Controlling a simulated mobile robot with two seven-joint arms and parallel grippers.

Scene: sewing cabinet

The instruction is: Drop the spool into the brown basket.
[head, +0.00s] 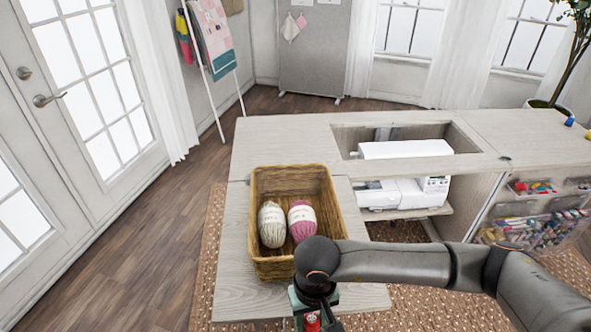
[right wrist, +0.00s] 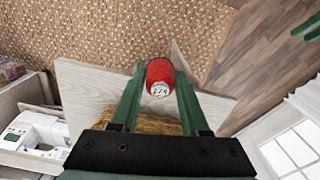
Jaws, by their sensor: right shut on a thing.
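The brown wicker basket (head: 318,180) stands on the light wooden table leaf in the head view. A cream yarn ball (head: 272,226) and a pink yarn ball (head: 301,216) lie in it. My right gripper (right wrist: 159,82) is shut on the red spool (right wrist: 160,72), which sits between its green fingertips in the right wrist view. In the head view the spool (head: 312,321) shows just under my wrist, in front of the basket's near side. Part of the basket (right wrist: 158,126) shows between the fingers. Green finger tips of my left gripper (right wrist: 307,27) show at the right wrist view's edge.
A white sewing machine (head: 400,190) sits in the cabinet right of the basket. Clear drawers of sewing supplies (head: 535,228) are farther right. The wooden cabinet top (head: 285,135) behind the basket is bare on its left part.

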